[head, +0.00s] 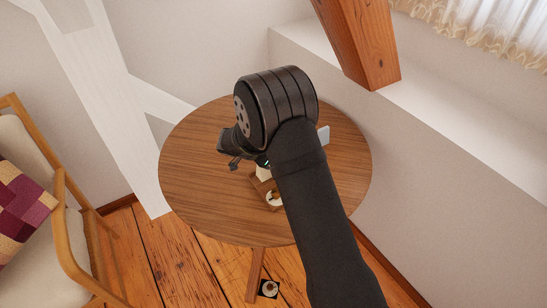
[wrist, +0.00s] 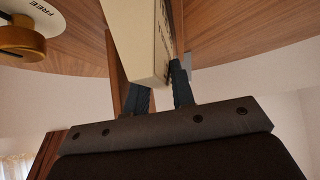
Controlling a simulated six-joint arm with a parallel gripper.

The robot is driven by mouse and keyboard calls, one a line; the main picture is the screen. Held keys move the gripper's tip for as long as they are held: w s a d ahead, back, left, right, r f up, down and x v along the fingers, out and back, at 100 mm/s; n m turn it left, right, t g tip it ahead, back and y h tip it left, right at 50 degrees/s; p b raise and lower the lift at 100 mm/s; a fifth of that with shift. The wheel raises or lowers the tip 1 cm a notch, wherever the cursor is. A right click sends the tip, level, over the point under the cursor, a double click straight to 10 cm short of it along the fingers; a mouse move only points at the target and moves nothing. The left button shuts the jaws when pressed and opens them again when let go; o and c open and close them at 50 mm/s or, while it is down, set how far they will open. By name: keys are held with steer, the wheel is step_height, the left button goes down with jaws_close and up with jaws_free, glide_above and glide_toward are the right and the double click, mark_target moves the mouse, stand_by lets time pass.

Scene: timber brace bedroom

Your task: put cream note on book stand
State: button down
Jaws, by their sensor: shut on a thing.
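The cream note (wrist: 140,40) is a thick cream block with dark print along its side. In the wrist view its near end sits between the two dark fingers of my gripper (wrist: 162,88), which is shut on it. In the head view a small part of the cream note (head: 263,173) shows beside my wrist, above the round table. A brown wooden piece (wrist: 116,75), likely the book stand, shows behind the note and one finger. In the head view brown wood (head: 263,187) shows just below the note. My arm hides much of this spot, and I cannot tell whether note and stand touch.
A white disc marked FREE (wrist: 28,12) with a wooden knob (wrist: 22,38) lies near the stand. A pale flat thing (head: 324,135) stands right of my arm. The left part of the round table (head: 195,170) is clear. An armchair (head: 65,215) stands left; a timber post (head: 360,45) rises behind.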

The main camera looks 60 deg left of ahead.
steer(key=shift+f, duration=0.15)
steer(key=c, duration=1.5)
jaws_free()
steer(key=shift+r, duration=0.25)
steer(key=v, duration=1.2)
steer(key=shift+f, duration=0.1)
